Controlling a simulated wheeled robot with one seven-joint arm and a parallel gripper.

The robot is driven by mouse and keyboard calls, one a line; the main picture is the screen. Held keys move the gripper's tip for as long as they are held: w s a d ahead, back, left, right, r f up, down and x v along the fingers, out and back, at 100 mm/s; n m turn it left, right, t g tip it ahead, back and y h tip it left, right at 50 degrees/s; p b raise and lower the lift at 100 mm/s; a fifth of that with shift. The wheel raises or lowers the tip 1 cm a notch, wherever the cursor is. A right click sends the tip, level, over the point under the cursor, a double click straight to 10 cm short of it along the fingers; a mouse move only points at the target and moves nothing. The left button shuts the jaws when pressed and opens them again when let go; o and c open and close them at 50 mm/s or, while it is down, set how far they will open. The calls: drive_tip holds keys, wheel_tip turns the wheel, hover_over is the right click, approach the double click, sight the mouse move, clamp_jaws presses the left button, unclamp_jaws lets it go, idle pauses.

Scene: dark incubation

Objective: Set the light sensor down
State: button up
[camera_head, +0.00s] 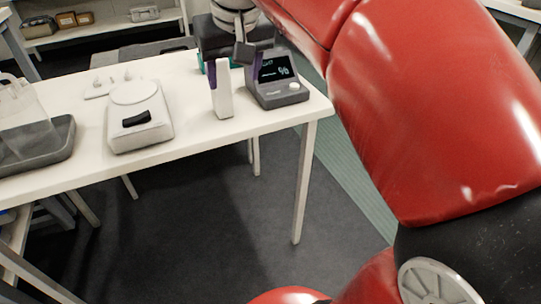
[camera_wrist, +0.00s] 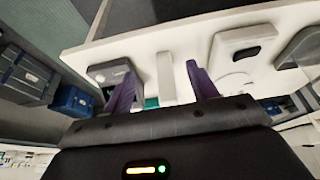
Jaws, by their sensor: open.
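The light sensor appears to be the dark grey device (camera_head: 278,92) with a lit screen, faintly reading as light, and a white round knob. It sits on the white table near its right end, and also shows in the wrist view (camera_wrist: 108,71). My gripper (camera_head: 236,73) is over the table, its purple fingers spread and empty. In the wrist view the open fingers (camera_wrist: 163,82) point toward the table, the left one overlapping the grey device. A white upright block (camera_head: 223,103) stands left of the device and shows between the fingers; contact cannot be told.
The white table (camera_head: 195,125) also bears a white instrument with a round plate (camera_head: 141,118), a small white holder (camera_head: 104,88) and a grey tray (camera_head: 60,150) with a clear container. A teal object is partly hidden behind my gripper. Bare tabletop lies left of the white block.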

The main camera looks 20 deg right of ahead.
drive_tip(key=s+f+t, duration=0.1)
drive_tip(key=s+f, duration=1.4)
drive_tip(key=f, duration=0.3)
drive_tip(key=shift+d+f, duration=0.2)
drive_tip(key=shift+f, duration=0.1)
